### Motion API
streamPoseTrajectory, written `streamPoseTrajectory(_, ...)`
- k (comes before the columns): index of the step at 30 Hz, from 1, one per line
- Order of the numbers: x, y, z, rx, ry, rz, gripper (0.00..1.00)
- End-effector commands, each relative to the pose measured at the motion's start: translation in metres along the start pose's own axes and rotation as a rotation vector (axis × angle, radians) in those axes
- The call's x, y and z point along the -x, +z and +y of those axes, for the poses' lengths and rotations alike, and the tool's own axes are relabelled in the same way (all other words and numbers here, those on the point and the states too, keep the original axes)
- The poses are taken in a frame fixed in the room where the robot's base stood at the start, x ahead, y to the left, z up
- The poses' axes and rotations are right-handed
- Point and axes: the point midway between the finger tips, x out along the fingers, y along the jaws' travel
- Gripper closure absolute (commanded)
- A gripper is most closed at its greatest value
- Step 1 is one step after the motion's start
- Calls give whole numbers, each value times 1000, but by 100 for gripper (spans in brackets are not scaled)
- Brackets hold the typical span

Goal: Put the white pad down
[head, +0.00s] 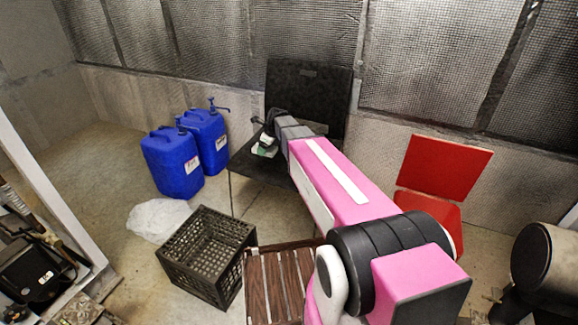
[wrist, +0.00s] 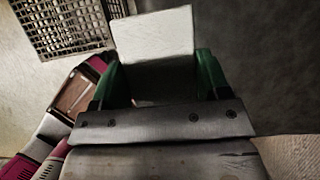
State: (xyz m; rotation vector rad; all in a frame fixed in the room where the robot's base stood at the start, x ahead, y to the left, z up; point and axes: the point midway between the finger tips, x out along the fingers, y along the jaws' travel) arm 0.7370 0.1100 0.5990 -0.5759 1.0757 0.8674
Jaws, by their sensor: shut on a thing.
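The white pad (wrist: 153,34) is between the green fingertips of my gripper (wrist: 157,76) in the wrist view. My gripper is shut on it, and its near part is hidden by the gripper. In the head view my gripper (head: 270,138) is over the dark flat top (head: 246,168) of a black piece of furniture with an upright black panel (head: 306,92) behind it. A small pale bit of the pad (head: 264,151) shows there. I cannot tell whether the pad touches the dark top.
Two blue jugs (head: 173,162) stand left of the dark top. A black crate (head: 207,257), a white plastic bag (head: 158,218) and a brown slatted piece (head: 283,285) are nearer. A red chair (head: 432,190) stands right. Open floor lies at far left.

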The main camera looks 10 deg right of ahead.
Motion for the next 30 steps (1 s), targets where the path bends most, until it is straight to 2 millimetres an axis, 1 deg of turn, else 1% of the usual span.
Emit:
streamPoseTrajectory(2, -2, -7, -7, -9, -3, 1, 50)
streamPoseTrajectory(5, -7, -22, -19, -10, -4, 1, 50)
streamPoseTrajectory(15, -26, -82, -65, -9, -3, 1, 50)
streamPoseTrajectory(18, -29, -93, -74, -7, -3, 1, 50)
streamPoseTrajectory(21, -31, -100, -79, -7, -3, 0, 50)
streamPoseTrajectory(25, -34, -104, -81, -5, -2, 0, 50)
streamPoseTrajectory(30, -53, -111, -81, -5, -1, 1, 50)
